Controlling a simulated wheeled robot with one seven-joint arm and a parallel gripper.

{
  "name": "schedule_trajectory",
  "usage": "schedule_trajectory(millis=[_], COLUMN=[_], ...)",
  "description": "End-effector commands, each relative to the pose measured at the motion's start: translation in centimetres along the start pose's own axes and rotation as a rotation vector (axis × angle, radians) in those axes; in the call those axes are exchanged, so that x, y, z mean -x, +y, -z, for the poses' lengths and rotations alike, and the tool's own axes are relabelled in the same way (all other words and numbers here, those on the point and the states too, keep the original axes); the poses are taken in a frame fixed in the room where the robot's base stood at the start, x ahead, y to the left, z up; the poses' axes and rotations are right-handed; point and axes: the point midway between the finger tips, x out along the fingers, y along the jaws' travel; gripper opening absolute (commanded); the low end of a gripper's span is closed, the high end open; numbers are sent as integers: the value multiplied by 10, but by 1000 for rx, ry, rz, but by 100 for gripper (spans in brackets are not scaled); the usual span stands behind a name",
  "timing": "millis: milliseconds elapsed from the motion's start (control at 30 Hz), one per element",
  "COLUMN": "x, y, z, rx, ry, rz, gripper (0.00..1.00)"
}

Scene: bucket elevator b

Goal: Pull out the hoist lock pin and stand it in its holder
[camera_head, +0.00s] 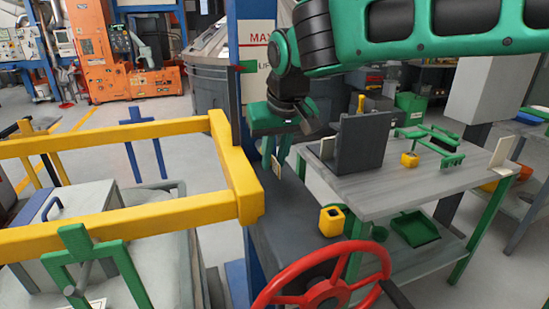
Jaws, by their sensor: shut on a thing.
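My gripper (283,164), green, points down above the dark grey ledge between the blue post and the table. Its fingers stand on either side of a small pale flat piece (276,168), which seems to be part of the hoist lock pin. The rest of the pin is hidden or too small to make out. A yellow block with a dark opening on top (332,219), likely the pin holder, stands on the ledge to the right of and below my gripper, apart from it.
A red handwheel (324,290) stands at the front. A yellow frame (237,180) lies close left of my gripper, beside the blue post (249,110).

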Motion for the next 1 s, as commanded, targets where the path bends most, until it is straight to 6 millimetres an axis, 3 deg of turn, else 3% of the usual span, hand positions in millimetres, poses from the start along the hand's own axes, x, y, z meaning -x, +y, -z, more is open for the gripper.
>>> schedule_trajectory(millis=[1000], x=[5], y=[1], z=[-11], rx=[-1], ry=[0], rz=[-1], gripper=[0])
